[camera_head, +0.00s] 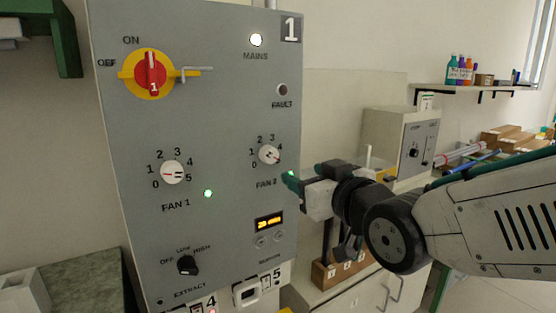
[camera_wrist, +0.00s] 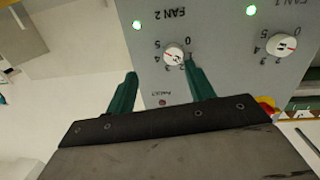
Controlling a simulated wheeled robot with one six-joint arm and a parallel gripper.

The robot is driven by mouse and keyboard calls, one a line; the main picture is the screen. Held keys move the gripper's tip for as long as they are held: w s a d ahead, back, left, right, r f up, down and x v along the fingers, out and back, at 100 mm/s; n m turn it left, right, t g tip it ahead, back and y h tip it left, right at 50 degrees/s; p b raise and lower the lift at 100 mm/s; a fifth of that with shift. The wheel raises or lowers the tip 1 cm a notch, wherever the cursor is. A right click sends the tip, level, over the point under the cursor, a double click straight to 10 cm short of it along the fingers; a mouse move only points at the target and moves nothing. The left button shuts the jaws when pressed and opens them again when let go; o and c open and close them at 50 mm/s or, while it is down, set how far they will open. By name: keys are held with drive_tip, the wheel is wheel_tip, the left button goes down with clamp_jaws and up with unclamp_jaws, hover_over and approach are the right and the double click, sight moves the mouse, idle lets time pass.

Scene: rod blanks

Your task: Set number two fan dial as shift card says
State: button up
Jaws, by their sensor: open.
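The FAN 2 dial (camera_head: 269,154) is a round white knob with a thin pointer line on the right half of a grey panel (camera_head: 225,105). Its scale is numbered from 0. Its line slants from upper left to lower right, but I cannot tell the exact number. In the wrist view the dial (camera_wrist: 174,54) appears upside down, between my fingers and nearer the right one. My gripper (camera_head: 293,178) is open and empty, just right of and below the dial; its green fingers (camera_wrist: 160,68) look apart from the knob. I see no readable shift card.
The FAN 1 dial (camera_head: 172,172) is to the left, with a lit green lamp (camera_head: 208,193) beside it. A red and yellow main switch (camera_head: 150,73) sticks out above. A black EXTRACT knob (camera_head: 188,265) and orange display (camera_head: 269,221) are lower. A grey box (camera_head: 395,135) stands behind my arm.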

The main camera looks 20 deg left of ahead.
sight(272, 156)
drive_tip(key=shift+y, duration=0.5)
drive_tip(key=x, duration=0.3)
drive_tip(key=s+a+x, duration=0.1)
drive_tip(key=x, duration=0.1)
drive_tip(key=r+x, duration=0.1)
drive_tip(key=x, duration=0.2)
drive_tip(key=shift+a, duration=0.35)
drive_tip(key=c, duration=1)
